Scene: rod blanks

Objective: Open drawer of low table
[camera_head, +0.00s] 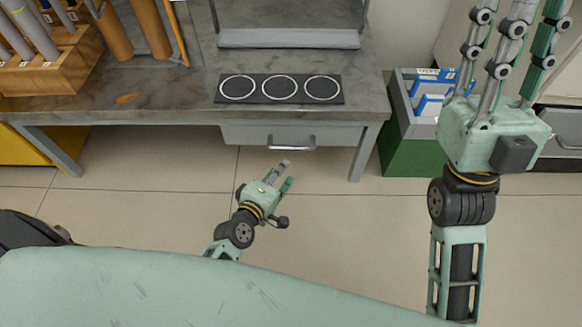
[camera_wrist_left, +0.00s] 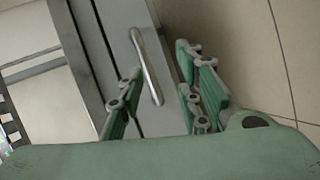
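The low table (camera_head: 180,103) has a grey drawer (camera_head: 245,133) under its top, and the drawer front looks shut. Its metal bar handle (camera_head: 291,147) is on the front; it also shows in the left wrist view (camera_wrist_left: 147,66). My left gripper (camera_head: 283,173) is just in front of and below the handle, not touching it in the head view. In the left wrist view its fingers (camera_wrist_left: 160,95) are spread, with the handle beyond and between them. My right gripper (camera_head: 520,45) is raised at the right, fingers apart and pointing up, holding nothing.
A black plate with three white rings (camera_head: 280,89) lies on the tabletop. A wooden block with grey rods (camera_head: 50,65) stands at the left. A green and grey bin with blue items (camera_head: 405,150) stands right of the table. The floor in front (camera_head: 340,225) is clear.

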